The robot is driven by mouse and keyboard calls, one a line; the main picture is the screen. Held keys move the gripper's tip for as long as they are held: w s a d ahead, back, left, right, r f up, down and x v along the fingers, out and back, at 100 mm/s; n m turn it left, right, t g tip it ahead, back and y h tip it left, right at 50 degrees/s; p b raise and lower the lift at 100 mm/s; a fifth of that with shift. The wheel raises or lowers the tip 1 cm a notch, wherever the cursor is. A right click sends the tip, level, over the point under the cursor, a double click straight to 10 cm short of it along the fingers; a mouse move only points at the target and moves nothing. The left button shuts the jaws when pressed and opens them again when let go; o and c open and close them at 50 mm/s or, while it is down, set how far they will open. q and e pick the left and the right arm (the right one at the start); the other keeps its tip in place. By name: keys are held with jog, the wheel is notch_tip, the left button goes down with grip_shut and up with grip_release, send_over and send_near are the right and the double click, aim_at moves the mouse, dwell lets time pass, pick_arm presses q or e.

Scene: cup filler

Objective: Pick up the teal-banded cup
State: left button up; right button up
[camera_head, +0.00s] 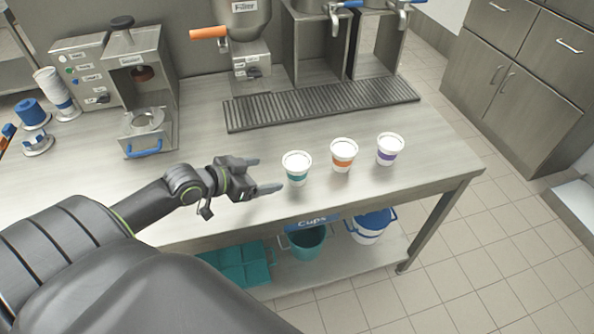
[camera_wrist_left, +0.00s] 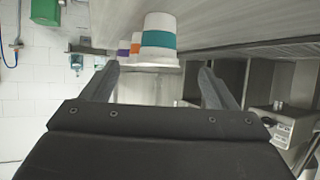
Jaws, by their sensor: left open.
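The teal-banded cup (camera_head: 297,168) is white with a teal band and stands upright on the steel counter, the leftmost of three cups in a row. My left gripper (camera_head: 270,174) is open just to its left, fingers pointing at it, with a small gap between. In the left wrist view the teal-banded cup (camera_wrist_left: 159,40) appears upside down, ahead of and between the spread fingertips of the left gripper (camera_wrist_left: 157,78). Nothing is between the fingers. My right gripper is not in view.
An orange-banded cup (camera_head: 343,155) and a purple-banded cup (camera_head: 389,149) stand to the right. A drip grate (camera_head: 320,104) lies behind them under the dispensers. A cup sealing machine (camera_head: 142,90) stands at the left back. The counter's front edge is close, with buckets (camera_head: 307,242) on the shelf below.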

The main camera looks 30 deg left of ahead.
aim_at(287, 170)
pick_arm(q)
jog(key=x, duration=0.6)
jog(key=shift+w+d+f, duration=0.15)
jog(key=shift+w, duration=0.2)
jog(key=shift+w+d+p, duration=0.15)
jog(key=shift+w+p, duration=0.2)
jog(key=shift+w, duration=0.05)
jog(key=p+x, duration=0.1)
jog(key=x, duration=0.2)
jog(key=shift+w+d, duration=0.15)
jog(key=shift+w, duration=0.05)
jog(key=shift+w+d+f, duration=0.1)
jog(key=shift+w+f, duration=0.2)
jog(key=shift+w, duration=0.15)
jog(key=shift+c, duration=0.4)
jog(key=shift+r, duration=0.1)
jog(key=c, duration=1.1)
